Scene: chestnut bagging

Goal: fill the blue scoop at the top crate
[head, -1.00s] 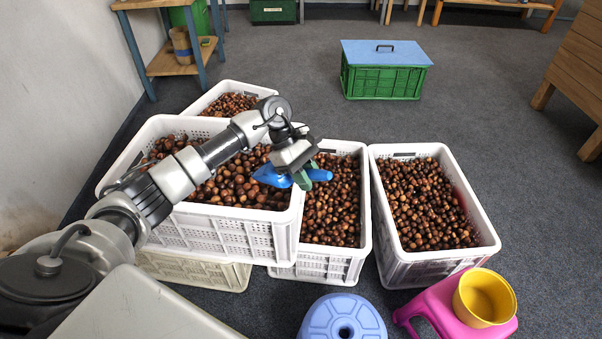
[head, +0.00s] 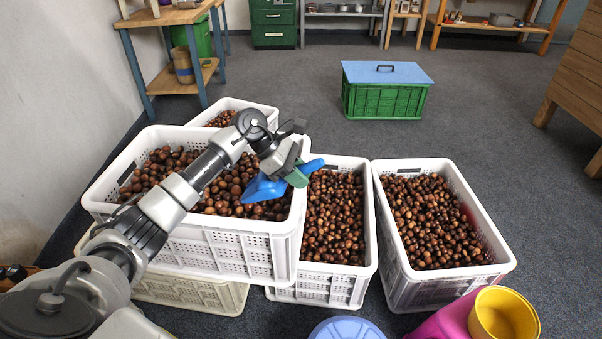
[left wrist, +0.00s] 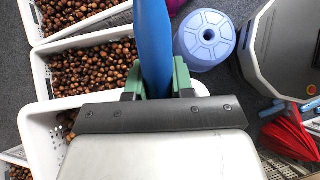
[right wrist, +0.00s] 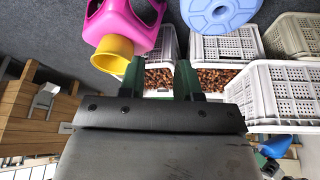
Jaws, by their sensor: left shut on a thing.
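The top crate (head: 225,258) is white, full of chestnuts (head: 160,165), and stacked on a lower crate at the left. My left gripper (head: 298,177) is shut on the blue scoop (head: 262,189), above the top crate's right side. The scoop's bowl points left and down over the chestnuts; I cannot tell whether it touches them or holds any. In the left wrist view the scoop's handle (left wrist: 153,45) stands between the green fingers. My right gripper (right wrist: 160,80) shows only in its wrist view, its fingers apart with nothing between them.
White chestnut crates stand right of the top crate, one close beside it (head: 318,283) and one further right (head: 440,285). A blue stool (head: 347,330) and a yellow pot (head: 503,318) on a pink stool (head: 445,322) are in front. A green crate (head: 385,101) with a blue lid stands behind.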

